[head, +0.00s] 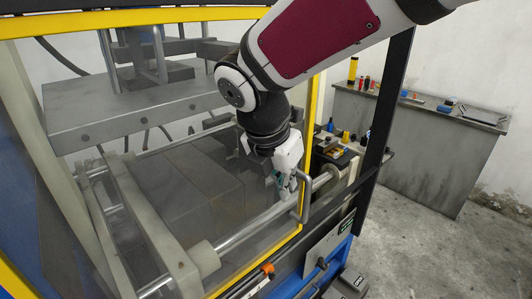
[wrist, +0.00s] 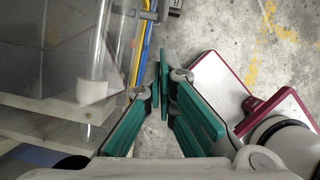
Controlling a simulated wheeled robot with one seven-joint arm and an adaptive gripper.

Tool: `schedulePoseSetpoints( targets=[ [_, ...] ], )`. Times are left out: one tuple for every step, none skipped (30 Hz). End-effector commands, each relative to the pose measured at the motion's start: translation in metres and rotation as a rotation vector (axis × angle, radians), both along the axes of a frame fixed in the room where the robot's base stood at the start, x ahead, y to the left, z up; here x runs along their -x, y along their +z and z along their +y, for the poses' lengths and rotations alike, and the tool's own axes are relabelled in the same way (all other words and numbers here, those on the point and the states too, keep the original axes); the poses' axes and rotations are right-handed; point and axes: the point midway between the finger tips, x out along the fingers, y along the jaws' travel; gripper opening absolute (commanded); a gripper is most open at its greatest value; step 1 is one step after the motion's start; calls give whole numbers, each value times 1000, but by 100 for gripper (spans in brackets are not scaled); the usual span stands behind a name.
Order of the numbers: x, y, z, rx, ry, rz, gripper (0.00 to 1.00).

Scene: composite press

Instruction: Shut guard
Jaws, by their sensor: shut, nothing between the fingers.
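The guard (head: 235,205) is a clear panel on the front of the press, with yellow framing around it in the head view. A grey bar handle (head: 304,200) stands on its right side. My gripper (head: 284,190) is just left of the handle in that view, very close to it; I cannot tell whether they touch. In the wrist view my gripper's green-padded fingers (wrist: 163,88) are together with nothing between them. The handle is not clearly seen there. I cannot tell from these views whether the guard is fully shut.
Behind the panel are a grey press plate (head: 135,110) and horizontal rods (head: 255,228). A dark post (head: 382,125) stands to the right. A grey bench (head: 425,125) with small items is along the back wall. The floor (head: 440,250) at right is clear.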

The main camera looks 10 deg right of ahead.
Motion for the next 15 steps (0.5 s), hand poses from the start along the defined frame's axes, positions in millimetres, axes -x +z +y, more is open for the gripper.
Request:
schedulePoseSetpoints(
  targets=[
    [-2,-10,-3,2,-1,4,0],
    [-3,-16,-5,3,-1,4,0],
    [-6,-23,-7,4,-1,4,0],
    [-7,-28,-8,3,-1,3,0],
    [-9,-33,-10,4,-1,4,0],
    [-10,-40,-12,4,-1,4,0],
    [-15,-39,-15,1,-4,0,0],
    [-19,-38,-19,0,-4,-2,0],
    [-23,-37,-23,-1,-5,-2,0],
    [-25,-37,-26,0,-4,-2,0],
    [-28,-37,-28,-1,-5,-1,0],
    [-31,-37,-31,0,-4,0,0],
    [-33,-37,-33,-1,-3,-1,0],
    [-34,-37,-34,-1,-3,-1,0],
    [-36,-37,-36,-1,-2,-1,0]
  ],
)
